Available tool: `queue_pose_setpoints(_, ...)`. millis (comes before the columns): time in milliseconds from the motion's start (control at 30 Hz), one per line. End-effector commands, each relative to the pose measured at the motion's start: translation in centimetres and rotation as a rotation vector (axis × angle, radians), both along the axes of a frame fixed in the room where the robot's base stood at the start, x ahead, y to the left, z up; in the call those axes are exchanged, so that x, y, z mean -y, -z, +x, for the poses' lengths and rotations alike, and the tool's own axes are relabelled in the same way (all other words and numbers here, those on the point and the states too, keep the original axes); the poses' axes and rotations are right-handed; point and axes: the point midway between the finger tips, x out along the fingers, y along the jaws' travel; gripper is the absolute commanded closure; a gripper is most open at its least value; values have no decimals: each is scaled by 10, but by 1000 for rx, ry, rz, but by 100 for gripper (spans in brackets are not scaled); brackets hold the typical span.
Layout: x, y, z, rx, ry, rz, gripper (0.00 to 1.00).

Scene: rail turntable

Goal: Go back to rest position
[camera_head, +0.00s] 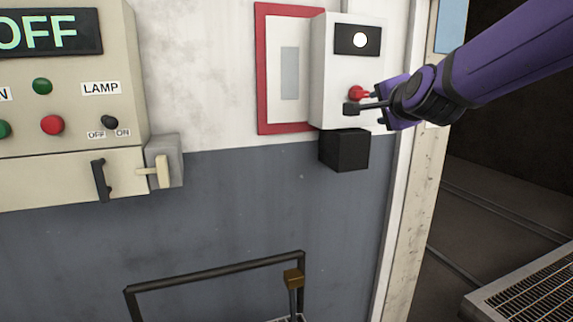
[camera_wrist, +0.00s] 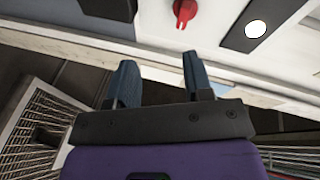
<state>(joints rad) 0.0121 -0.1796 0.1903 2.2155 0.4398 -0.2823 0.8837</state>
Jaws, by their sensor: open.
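My gripper (camera_head: 360,101) is at the end of my purple arm, in front of the white wall box (camera_head: 330,75) on the right in the head view. In the wrist view its two fingers (camera_wrist: 158,82) stand apart with nothing between them. A red knob (camera_head: 357,92) on the box is close to the fingertips in the head view. In the wrist view the red knob (camera_wrist: 185,11) lies beyond the fingertips, apart from them. A round white lamp (camera_head: 360,40) on the box is lit.
A beige control panel (camera_head: 60,140) with buttons, an OFF display and a lamp switch is at the left. A black block (camera_head: 345,150) sits under the white box. A dark rail (camera_head: 215,270) stands low in front. A doorway edge (camera_head: 400,230) and metal grating (camera_head: 525,290) are at the right.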

Motion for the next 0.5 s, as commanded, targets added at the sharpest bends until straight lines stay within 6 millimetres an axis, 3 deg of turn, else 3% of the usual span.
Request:
queue_pose_setpoints(33,2,1,-22,-45,-41,-84,53)
queue_pose_setpoints(167,10,18,-73,-184,-161,-312,53)
queue_pose_setpoints(500,50,78,-226,-549,-510,-822,53)
